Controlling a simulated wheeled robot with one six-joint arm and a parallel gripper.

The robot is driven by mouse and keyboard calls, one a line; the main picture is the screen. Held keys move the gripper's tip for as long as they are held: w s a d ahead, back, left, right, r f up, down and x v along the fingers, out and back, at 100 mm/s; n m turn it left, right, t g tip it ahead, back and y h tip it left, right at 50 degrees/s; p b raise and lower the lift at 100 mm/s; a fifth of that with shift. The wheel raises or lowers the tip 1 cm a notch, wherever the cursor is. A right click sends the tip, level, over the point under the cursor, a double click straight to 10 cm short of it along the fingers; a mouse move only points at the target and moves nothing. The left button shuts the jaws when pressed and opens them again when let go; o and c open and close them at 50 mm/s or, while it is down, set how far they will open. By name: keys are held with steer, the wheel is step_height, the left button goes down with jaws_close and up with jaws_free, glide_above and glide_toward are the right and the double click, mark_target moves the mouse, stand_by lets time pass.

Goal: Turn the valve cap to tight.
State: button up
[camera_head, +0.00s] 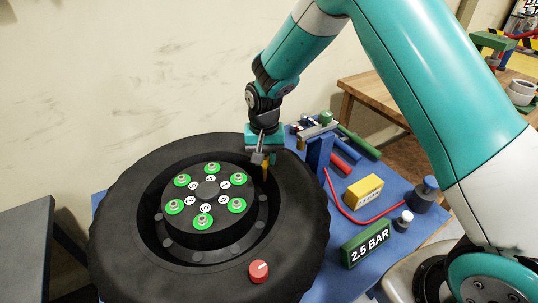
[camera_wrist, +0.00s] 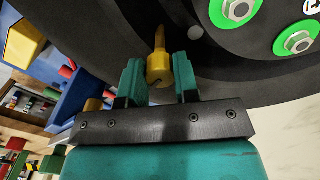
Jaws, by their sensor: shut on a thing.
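A round red cap (camera_head: 258,271) with a white mark on top sits on the near sidewall of the black tyre (camera_head: 125,230); it looks like the valve cap. My gripper (camera_head: 264,160) is at the tyre's far right side, well apart from the red cap. It is shut on a brass-yellow piece (camera_head: 265,173). In the wrist view this brass-yellow piece (camera_wrist: 159,68) has a thick end between the two fingers and a narrower stem beyond them. Whether its tip touches the wheel is not clear. The red cap is not in the wrist view.
The wheel hub has several nuts on green rings (camera_head: 202,221). On the blue table (camera_head: 340,275) stand a blue stand (camera_head: 318,155), a yellow box (camera_head: 363,192), a green "2.5 BAR" block (camera_head: 366,243) and a red hose (camera_head: 345,208). A wall is behind.

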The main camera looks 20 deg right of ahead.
steer(key=shift+d+m, duration=0.1)
steer(key=shift+m, duration=1.5)
steer(key=shift+w, duration=0.1)
steer(key=o, duration=0.9)
steer(key=shift+d, duration=0.1)
steer(key=shift+r, duration=0.1)
step_height(320, 180, up, 17)
steer(key=shift+r+b, duration=0.15)
steer(key=shift+b, duration=0.9)
